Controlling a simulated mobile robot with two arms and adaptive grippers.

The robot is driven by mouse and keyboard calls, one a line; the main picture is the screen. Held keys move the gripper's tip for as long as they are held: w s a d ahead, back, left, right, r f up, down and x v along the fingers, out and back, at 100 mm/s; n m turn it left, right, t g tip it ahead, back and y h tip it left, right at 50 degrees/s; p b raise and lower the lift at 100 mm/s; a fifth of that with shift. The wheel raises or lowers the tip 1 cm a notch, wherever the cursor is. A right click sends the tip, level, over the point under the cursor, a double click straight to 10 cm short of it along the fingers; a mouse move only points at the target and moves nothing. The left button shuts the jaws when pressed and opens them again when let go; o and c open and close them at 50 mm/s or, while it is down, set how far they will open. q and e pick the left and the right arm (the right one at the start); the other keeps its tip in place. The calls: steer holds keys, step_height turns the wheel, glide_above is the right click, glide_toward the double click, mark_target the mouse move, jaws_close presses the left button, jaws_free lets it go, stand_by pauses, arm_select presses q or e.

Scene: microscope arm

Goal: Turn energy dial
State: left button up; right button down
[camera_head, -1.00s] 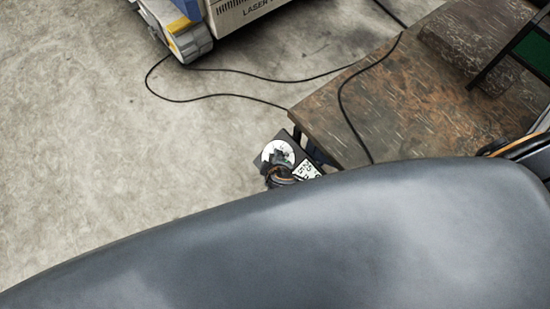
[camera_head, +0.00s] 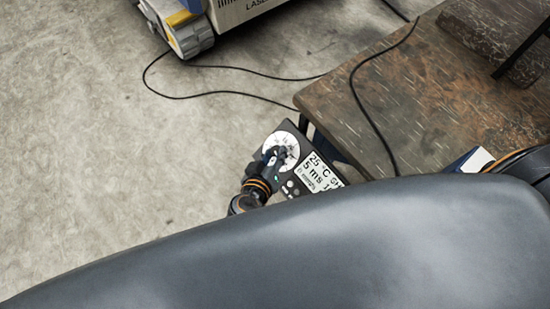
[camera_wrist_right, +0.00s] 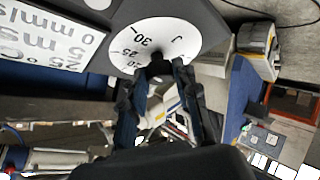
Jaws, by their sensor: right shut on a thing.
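The energy dial (camera_head: 282,146) is a white disc with black marks on a dark control panel (camera_head: 297,132), beside a display reading 25 °C and 5 ms (camera_head: 318,172). In the right wrist view the dial (camera_wrist_right: 180,36) shows the numbers 20, 25, 30 and a J. My right gripper (camera_head: 277,157) is at the dial's middle. In the right wrist view its two fingers (camera_wrist_right: 160,72) are closed on the dial's dark centre knob, which they mostly hide. The left gripper is not in view.
A brown worn table (camera_head: 400,110) stands right of the panel, with a black cable (camera_head: 362,112) across it. A laser unit (camera_head: 240,10) stands on the floor at the top. A large grey padded surface (camera_head: 330,250) fills the foreground. The concrete floor (camera_head: 90,150) at left is clear.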

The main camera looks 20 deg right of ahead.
steer(key=shift+f+m+h+b, duration=0.1)
steer(key=shift+m+h+b, duration=0.3)
steer(key=shift+m+b, duration=0.2)
steer(key=c, duration=1)
jaws_free()
